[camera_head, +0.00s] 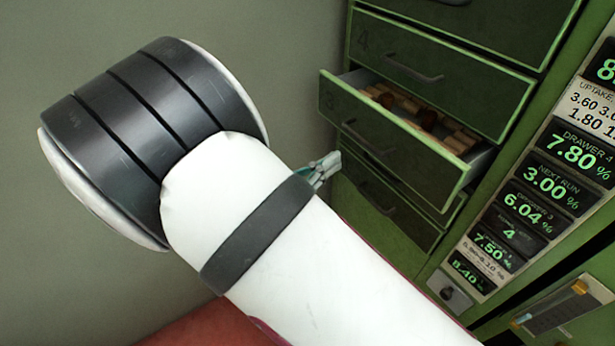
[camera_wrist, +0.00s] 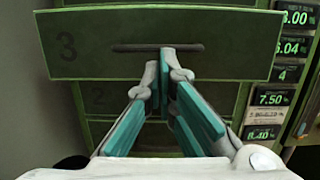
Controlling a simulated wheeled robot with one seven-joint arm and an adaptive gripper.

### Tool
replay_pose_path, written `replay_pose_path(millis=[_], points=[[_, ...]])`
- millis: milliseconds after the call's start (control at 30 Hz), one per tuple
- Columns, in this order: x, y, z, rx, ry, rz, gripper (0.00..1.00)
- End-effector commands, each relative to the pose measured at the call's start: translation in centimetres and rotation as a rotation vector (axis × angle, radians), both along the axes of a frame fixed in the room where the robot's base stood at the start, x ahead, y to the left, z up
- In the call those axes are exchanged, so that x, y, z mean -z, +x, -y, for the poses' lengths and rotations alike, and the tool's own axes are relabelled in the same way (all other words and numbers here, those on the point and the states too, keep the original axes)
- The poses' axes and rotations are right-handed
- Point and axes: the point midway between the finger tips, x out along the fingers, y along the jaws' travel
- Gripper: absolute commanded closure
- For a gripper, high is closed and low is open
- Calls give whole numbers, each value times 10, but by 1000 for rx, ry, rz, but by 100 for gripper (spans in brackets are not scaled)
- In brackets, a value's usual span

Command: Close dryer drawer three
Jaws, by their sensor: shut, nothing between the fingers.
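Dryer drawer three (camera_head: 395,135) is a green drawer, pulled out of the green cabinet, with several corks (camera_head: 430,118) inside. Its front, marked 3, also shows in the wrist view (camera_wrist: 90,55), with a dark slot-like handle (camera_wrist: 150,48) in the middle. My gripper (camera_wrist: 165,60) is shut and empty, with its fingertips at or just under the handle in the picture. I cannot tell whether they touch the drawer front. In the head view only a bit of my gripper (camera_head: 328,165) shows past my arm, left of the drawer's lower edge.
Drawer four (camera_head: 430,75) above is shut. A lower drawer (camera_head: 385,205) sits beneath drawer three, partly hidden by my arm. A panel of green number displays (camera_head: 540,185) runs down the right side. A grey wall (camera_head: 290,60) stands to the left.

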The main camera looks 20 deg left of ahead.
Motion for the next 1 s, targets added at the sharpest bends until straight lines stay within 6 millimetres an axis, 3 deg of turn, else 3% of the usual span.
replay_pose_path(millis=[300,833,1000], points=[[-7,35,27,2,2,0,100],[-10,43,33,1,0,0,100],[-11,67,53,6,-1,1,100]])
